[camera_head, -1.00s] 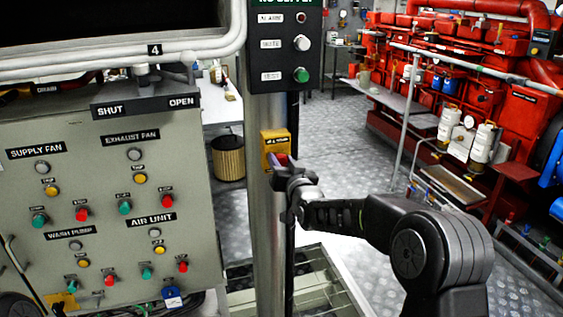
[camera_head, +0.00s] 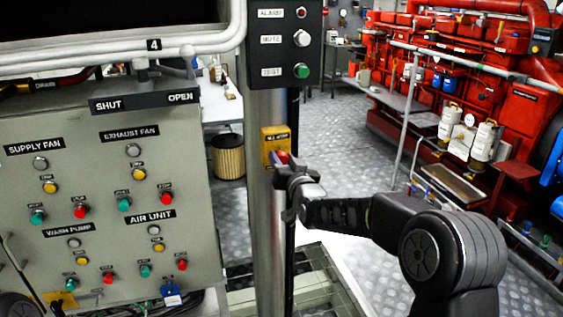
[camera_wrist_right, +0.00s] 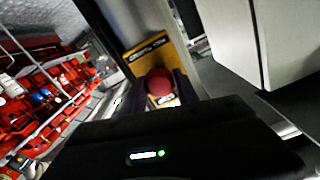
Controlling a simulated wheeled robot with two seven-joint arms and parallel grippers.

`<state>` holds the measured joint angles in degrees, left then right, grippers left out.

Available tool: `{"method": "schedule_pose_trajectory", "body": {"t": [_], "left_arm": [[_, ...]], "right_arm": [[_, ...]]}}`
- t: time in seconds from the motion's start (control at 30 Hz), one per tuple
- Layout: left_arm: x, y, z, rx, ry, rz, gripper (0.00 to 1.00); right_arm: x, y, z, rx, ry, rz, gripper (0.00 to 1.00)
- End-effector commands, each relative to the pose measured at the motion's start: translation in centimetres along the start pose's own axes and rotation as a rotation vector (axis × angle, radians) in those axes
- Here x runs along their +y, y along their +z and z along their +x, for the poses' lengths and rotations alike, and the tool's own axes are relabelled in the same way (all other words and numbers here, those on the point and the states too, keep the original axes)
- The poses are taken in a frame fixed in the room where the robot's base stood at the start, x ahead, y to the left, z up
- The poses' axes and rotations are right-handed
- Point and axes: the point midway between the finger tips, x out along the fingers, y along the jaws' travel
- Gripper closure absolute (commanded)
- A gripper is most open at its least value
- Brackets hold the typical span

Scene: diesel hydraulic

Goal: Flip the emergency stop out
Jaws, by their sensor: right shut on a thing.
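The emergency stop is a yellow box (camera_head: 275,143) on the grey post in the head view, with a red button (camera_head: 282,157) at its lower part. In the right wrist view the yellow box (camera_wrist_right: 150,56) and the round red button (camera_wrist_right: 159,82) are close ahead. My right gripper (camera_head: 285,165) reaches the button from the front. Its two dark fingers lie on either side of the button and are shut on it. The gripper body hides the lower part of the box. My left gripper is not in view.
A grey control panel (camera_head: 105,235) with several buttons stands at left. A black alarm panel (camera_head: 287,45) is on the post above the box. A woven bin (camera_head: 229,157) is behind the post. A red engine (camera_head: 470,90) fills the right background. Chequered floor lies open between.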

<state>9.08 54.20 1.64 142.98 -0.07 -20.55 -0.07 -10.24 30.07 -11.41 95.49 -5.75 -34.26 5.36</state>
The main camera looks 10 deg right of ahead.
Motion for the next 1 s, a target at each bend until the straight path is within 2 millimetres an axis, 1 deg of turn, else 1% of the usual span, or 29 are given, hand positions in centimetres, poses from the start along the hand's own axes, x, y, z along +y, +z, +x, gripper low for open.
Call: {"method": "schedule_pose_trajectory", "body": {"t": [0.03, 0.07, 0.13, 0.37, 0.4, 0.67, 0.9, 1.0], "left_arm": [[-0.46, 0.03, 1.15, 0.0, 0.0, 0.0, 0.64], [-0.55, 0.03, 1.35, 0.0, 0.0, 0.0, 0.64], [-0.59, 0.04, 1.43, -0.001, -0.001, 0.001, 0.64], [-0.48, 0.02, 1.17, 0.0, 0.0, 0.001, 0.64], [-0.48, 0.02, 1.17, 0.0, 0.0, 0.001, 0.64], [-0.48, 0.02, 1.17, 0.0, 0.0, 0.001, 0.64], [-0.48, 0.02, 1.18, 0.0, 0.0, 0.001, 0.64], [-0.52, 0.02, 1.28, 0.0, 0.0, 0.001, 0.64]], "right_arm": [[0.17, 0.45, -0.5, 0.003, 0.0, 0.001, 1.0], [0.14, 0.47, -0.73, 0.001, -0.001, 0.0, 1.0], [0.08, 0.23, -1.04, 0.001, 0.0, 0.001, 1.0], [0.02, 0.15, -1.05, -0.002, 0.0, 0.0, 1.0], [0.02, 0.16, -1.05, -0.003, 0.0, 0.0, 0.62], [0.02, 0.1, -1.03, -0.001, 0.0, 0.0, 0.41], [0.02, 0.08, -1.05, 0.0, 0.0, 0.0, 0.41], [0.03, 0.12, -1.41, -0.001, 0.0, 0.0, 0.41]]}}
